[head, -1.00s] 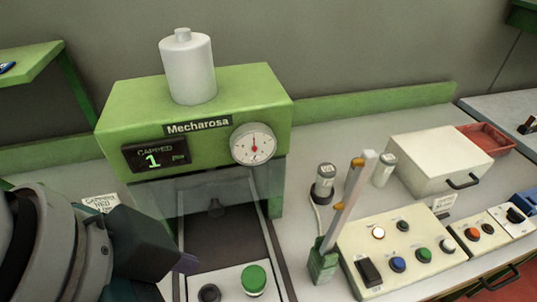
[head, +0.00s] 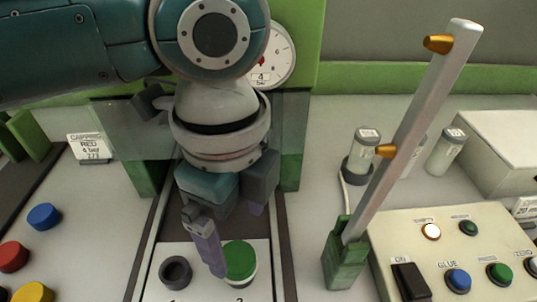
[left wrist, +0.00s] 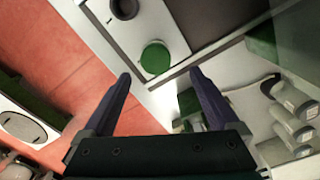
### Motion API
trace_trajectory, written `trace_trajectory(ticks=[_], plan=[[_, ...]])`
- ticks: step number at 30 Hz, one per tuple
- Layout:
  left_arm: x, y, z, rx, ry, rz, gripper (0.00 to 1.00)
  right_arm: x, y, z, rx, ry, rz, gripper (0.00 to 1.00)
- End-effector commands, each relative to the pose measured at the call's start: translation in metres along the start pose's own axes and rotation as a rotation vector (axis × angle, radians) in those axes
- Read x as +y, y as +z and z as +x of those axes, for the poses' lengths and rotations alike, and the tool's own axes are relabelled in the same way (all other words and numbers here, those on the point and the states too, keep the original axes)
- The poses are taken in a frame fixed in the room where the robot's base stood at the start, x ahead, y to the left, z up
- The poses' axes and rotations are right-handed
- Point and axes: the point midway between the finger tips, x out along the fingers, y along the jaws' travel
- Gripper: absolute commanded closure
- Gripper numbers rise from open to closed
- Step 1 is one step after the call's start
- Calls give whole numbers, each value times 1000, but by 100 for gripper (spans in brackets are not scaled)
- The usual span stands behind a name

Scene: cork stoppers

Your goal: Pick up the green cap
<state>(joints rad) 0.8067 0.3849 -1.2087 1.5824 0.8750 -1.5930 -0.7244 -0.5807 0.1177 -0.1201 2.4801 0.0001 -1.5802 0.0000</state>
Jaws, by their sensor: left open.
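The green cap (head: 240,259) sits on a white round piece at the spot marked 2 on the white plate (head: 205,292) in front of the green machine. In the left wrist view the cap (left wrist: 155,57) shows just beyond the fingertips, between the lines of the two fingers. My left gripper (head: 238,238) is open and empty above the plate. One purple finger overlaps the cap's left edge in the head view. The gap between fingers and cap is hard to judge. My right gripper is not in view.
A dark empty ring (head: 175,272) stands left of the cap. Blue (head: 44,216), red (head: 13,256) and yellow (head: 33,293) caps lie farther left. A tall post on a green base (head: 345,262) and a button panel (head: 450,251) stand to the right.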

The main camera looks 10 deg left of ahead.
Motion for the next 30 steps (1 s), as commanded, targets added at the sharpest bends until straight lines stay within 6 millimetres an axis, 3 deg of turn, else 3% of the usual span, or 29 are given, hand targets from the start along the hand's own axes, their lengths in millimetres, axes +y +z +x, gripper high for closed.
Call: trace_trajectory(ticks=[9,19,30], plan=[[8,5,45,0,1,-1,6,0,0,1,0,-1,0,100],[7,5,52,1,-2,0,7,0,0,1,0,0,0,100],[7,5,52,1,-2,0,48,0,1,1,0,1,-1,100]])
